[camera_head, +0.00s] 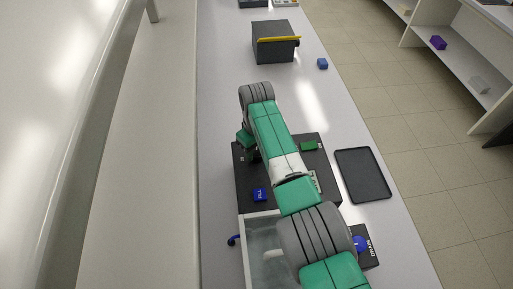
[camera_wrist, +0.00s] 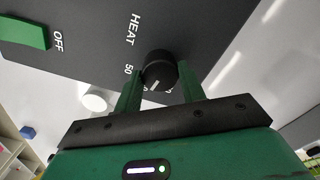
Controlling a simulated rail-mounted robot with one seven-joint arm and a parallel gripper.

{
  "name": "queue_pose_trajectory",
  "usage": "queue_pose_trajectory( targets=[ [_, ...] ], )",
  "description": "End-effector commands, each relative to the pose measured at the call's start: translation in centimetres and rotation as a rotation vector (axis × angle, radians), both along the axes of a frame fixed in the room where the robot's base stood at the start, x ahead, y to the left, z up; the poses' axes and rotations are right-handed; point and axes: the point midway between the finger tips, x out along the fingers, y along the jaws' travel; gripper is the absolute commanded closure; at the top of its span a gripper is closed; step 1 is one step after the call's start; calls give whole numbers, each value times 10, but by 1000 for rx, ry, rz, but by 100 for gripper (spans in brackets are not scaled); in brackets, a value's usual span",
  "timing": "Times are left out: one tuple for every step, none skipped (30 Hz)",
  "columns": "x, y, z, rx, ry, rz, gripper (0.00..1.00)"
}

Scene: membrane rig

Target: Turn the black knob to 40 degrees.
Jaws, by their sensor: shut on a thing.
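The black knob (camera_wrist: 160,70) sits on the dark panel marked HEAT (camera_wrist: 120,30) in the wrist view. A white pointer line on its face points down and slightly left. A "50" mark is to its left, and another mark below it is partly hidden. The two green fingers of my gripper (camera_wrist: 160,88) stand on either side of the knob, shut on it. In the head view my arm covers the knob, and the fingers cannot be made out there.
A green switch (camera_wrist: 22,32) is beside OFF.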

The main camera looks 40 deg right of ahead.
Motion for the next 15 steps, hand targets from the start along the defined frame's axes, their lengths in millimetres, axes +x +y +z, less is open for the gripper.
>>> queue_pose_trajectory(
  targets=[
    [0, 0, 0, 0, 0, 4, 83],
    [0, 0, 0, 0, 0, 6, 83],
    [0, 0, 0, 0, 0, 8, 83],
    [0, 0, 0, 0, 0, 9, 83],
    [0, 0, 0, 0, 0, 10, 83],
    [0, 0, 0, 0, 0, 10, 83],
    [0, 0, 0, 0, 0, 10, 83],
    [0, 0, 0, 0, 0, 10, 83],
    [0, 0, 0, 0, 0, 10, 83],
    [0, 0, 0, 0, 0, 10, 83],
    [0, 0, 0, 0, 0, 10, 83],
    [0, 0, 0, 0, 0, 9, 83],
    [0, 0, 0, 0, 0, 9, 83],
    [0, 0, 0, 0, 0, 9, 58],
    [0, 0, 0, 0, 0, 9, 50]
  ],
)
